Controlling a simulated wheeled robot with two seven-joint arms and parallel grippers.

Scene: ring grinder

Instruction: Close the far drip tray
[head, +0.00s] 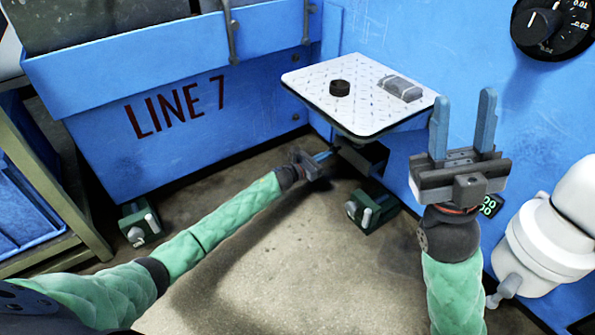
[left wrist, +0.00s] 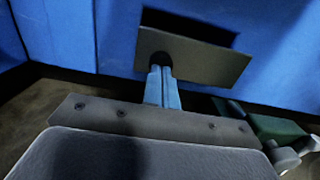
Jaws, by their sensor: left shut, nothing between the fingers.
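The far drip tray (head: 366,156) is a dark, shallow drawer low in the blue machine wall, under the white patterned shelf. In the left wrist view its grey-brown front plate (left wrist: 205,62) stands out from the blue wall, with a dark opening behind its top edge. My left gripper (head: 328,155) is shut and empty, its blue fingers pointing at the plate. In the left wrist view the fingertips (left wrist: 160,70) overlap the plate's lower left, at a dark round spot; whether they touch it I cannot tell. My right gripper (head: 464,97) is open, raised in front of the wall.
The white shelf (head: 318,96) carries a dark ring (head: 340,88) and a grey block (head: 400,87). Green blocks with pale knobs stand on the floor, one (head: 368,210) right of my left gripper. A white cylinder (head: 545,245) is at right. The middle floor is clear.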

